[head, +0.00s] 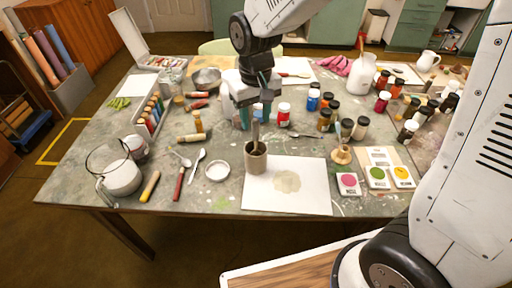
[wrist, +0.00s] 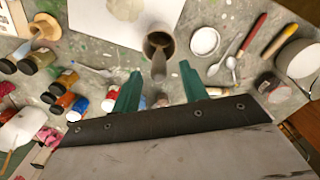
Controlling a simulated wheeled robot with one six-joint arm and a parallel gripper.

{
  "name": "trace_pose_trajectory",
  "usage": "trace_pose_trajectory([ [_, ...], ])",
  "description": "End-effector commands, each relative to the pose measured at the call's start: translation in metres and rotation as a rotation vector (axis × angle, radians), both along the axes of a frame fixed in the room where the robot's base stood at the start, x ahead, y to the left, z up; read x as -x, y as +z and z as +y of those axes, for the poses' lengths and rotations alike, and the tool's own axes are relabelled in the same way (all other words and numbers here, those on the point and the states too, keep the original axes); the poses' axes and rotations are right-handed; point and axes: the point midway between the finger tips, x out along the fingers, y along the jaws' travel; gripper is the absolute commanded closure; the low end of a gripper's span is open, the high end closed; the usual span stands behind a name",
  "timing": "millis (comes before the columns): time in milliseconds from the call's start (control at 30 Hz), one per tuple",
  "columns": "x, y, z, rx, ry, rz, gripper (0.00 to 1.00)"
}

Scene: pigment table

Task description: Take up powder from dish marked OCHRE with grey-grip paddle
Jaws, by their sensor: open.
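A paddle with a greyish grip (head: 256,132) stands in a brown cup (head: 256,164), grip up. In the wrist view the grip (wrist: 158,66) rises from the cup (wrist: 160,36) towards the gap between my fingers. My gripper (head: 255,114) points down over the cup, its green fingers spread and apart from the grip. It also shows open in the wrist view (wrist: 160,77). Three small dishes with labels stand at the right: pink (head: 348,181), green (head: 377,174) and yellow (head: 402,173). The labels are too small to read, so I cannot tell which is marked OCHRE.
A white sheet (head: 310,190) with a pale stain lies under the cup. A white lid-like dish (head: 217,171), spoons and a glass jug (head: 120,178) are to the left. Several paint jars crowd the right, with a red-labelled jar (head: 284,115) close beside my gripper.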

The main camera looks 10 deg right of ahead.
Motion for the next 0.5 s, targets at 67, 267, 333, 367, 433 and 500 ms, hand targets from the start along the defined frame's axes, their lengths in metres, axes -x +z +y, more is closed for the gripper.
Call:
trace_pose_trajectory([
  [67, 0.0, -0.009, -0.001, 0.0, -0.001, 0.001, 0.56],
  [267, -0.004, -0.039, -0.001, 0.001, -0.001, 0.004, 0.56],
  [333, -0.004, -0.048, -0.001, 0.001, 0.0, 0.003, 0.56],
  [367, -0.004, -0.051, -0.001, 0.001, 0.0, 0.003, 0.56],
  [433, -0.004, -0.055, -0.001, 0.0, 0.0, 0.001, 0.56],
  [500, -0.004, -0.057, 0.0, 0.0, 0.0, -0.001, 0.56],
])
